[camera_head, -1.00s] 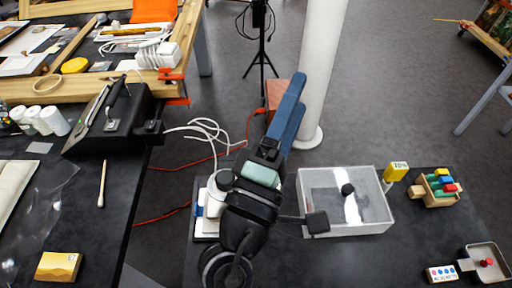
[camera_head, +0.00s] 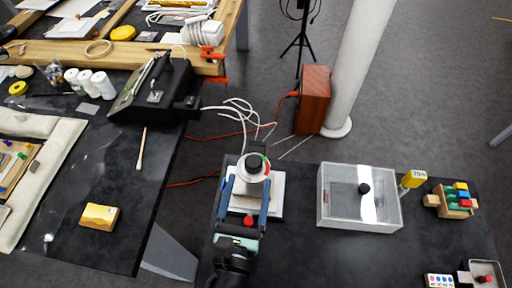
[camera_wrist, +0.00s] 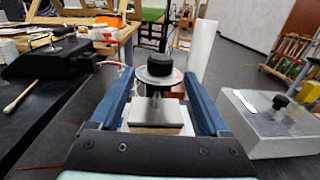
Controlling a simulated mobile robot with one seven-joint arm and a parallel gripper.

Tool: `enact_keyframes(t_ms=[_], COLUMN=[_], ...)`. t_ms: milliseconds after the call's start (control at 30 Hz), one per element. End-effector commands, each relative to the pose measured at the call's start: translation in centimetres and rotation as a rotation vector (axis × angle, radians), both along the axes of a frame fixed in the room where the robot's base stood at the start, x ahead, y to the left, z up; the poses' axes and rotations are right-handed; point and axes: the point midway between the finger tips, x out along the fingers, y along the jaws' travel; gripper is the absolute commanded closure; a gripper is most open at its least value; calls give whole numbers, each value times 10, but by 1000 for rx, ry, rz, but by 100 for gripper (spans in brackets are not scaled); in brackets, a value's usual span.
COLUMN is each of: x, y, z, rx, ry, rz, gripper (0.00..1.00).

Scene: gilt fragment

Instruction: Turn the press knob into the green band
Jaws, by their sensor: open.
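The press stands on the dark table, with a black round knob (camera_head: 254,163) over a pale dial disc (camera_head: 247,175) and a light base (camera_head: 274,200). A green band (camera_head: 266,163) shows at the dial's right edge. In the wrist view the black knob (camera_wrist: 164,65) sits above the disc (camera_wrist: 158,78), over a grey metal block (camera_wrist: 158,115). My gripper (camera_head: 249,178) is open, its blue fingers on either side of the press. In the wrist view my gripper (camera_wrist: 160,75) frames the knob with gaps on both sides. I cannot see any contact with the knob.
A clear lidded box (camera_head: 335,216) stands right of the press, with a yellow tag (camera_head: 414,179) and a wooden block holder (camera_head: 452,200) beyond. A black device (camera_head: 155,95) is on the left table. White cables (camera_head: 240,110) and a wooden box (camera_head: 313,95) lie behind.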

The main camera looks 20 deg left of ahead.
Motion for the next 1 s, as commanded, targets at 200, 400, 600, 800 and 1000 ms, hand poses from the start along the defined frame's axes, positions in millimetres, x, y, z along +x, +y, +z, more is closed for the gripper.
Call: enact_keyframes(t_ms=[200,400,600,800,1000], x=[39,68,85,89,89], y=[9,16,20,21,21], z=[4,3,1,1,1], rx=[3,2,2,2,2], ry=[-2,-1,-1,-1,-1], rz=[-1,-1,-1,0,0], gripper=[20,20,20,20,24])
